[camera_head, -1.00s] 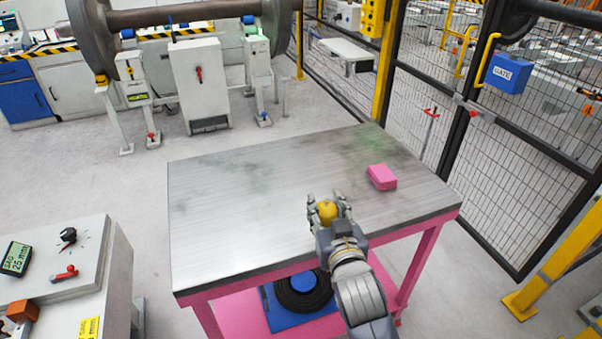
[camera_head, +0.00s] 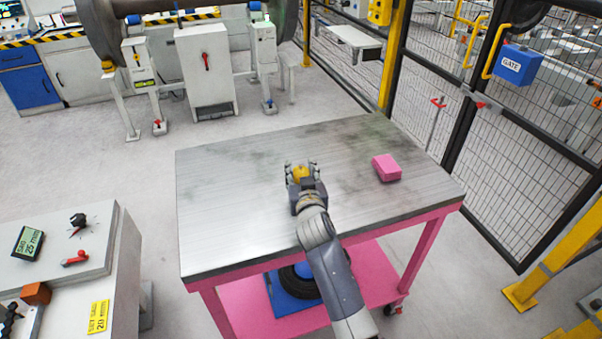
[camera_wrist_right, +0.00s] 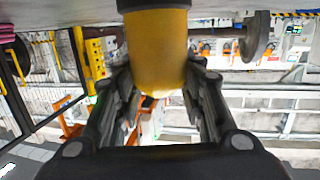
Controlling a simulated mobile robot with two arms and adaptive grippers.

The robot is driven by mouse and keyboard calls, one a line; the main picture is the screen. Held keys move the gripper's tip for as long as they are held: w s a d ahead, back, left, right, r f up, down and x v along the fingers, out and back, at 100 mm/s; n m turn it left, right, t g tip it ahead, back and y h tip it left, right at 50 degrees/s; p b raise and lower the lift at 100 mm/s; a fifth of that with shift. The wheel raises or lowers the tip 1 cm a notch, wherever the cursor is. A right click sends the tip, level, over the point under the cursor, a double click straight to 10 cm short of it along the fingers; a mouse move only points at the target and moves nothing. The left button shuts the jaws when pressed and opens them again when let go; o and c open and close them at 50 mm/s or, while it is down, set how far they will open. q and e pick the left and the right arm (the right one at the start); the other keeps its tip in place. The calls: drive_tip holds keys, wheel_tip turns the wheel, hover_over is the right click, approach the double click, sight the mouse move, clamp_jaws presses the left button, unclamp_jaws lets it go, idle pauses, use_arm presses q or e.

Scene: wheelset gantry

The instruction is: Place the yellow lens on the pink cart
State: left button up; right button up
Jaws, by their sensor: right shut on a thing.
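The yellow lens (camera_head: 300,171) is between the fingers of my right gripper (camera_head: 301,170), over the middle of the pink cart's grey metal top (camera_head: 240,215). In the right wrist view the yellow lens (camera_wrist_right: 158,50) is a rounded yellow body with a dark band at the upper edge of the picture. The fingers of my right gripper (camera_wrist_right: 158,100) flank it on both sides and are shut on it. I cannot tell whether the lens touches the cart top. My left gripper is not in view.
A pink block (camera_head: 386,168) lies on the cart top to the right of my gripper. A blue item with a black ring (camera_head: 292,280) is on the lower shelf. A grey control cabinet (camera_head: 60,245) stands at left, a mesh fence (camera_head: 490,170) at right. The left part of the top is clear.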

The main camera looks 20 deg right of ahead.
drive_tip(key=shift+f, duration=0.5)
drive_tip(key=shift+f, duration=0.1)
drive_tip(key=o, duration=1.1)
